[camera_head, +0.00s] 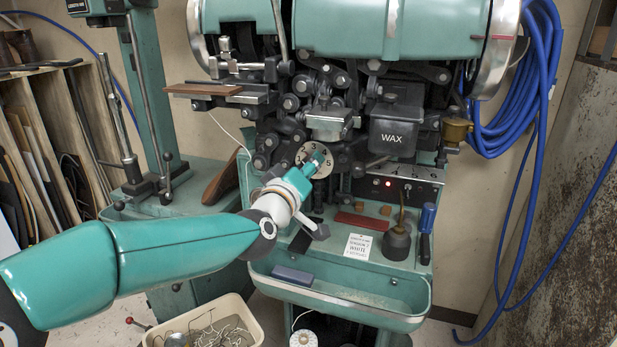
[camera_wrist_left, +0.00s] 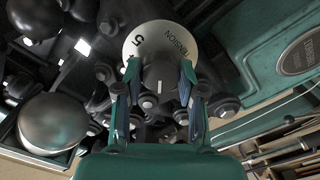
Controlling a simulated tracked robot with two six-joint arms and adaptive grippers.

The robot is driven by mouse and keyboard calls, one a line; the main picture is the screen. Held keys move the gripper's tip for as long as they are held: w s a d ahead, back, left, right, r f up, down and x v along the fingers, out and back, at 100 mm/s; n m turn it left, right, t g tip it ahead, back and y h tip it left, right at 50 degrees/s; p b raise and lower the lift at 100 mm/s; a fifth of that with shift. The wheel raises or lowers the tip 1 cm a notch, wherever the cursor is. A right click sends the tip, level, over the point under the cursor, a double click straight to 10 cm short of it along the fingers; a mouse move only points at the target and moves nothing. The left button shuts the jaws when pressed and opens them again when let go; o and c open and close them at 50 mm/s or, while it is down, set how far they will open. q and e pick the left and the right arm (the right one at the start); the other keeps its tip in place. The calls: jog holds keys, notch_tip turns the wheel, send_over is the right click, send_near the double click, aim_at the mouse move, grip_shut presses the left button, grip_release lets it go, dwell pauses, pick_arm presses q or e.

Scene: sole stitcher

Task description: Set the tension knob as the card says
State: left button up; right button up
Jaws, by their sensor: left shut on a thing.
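My right gripper is not in view.
Beside the card stand an oil can (camera_head: 397,243) and a blue-handled tool (camera_head: 427,220). A reddish block (camera_head: 360,220) lies behind the card. The WAX box (camera_head: 397,130) juts out right of the dial. A bin of wire pieces (camera_head: 205,325) stands below my left arm.

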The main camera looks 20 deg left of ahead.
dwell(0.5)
pick_arm(q)
jog(key=o, duration=1.1)
jog(key=shift+a, duration=0.1)
jog(key=shift+s, duration=0.1)
jog(key=s, duration=1.1)
jog(key=shift+s+a+f, duration=0.1)
jog(key=shift+s+a, duration=0.05)
jog(key=shift+s, duration=0.25)
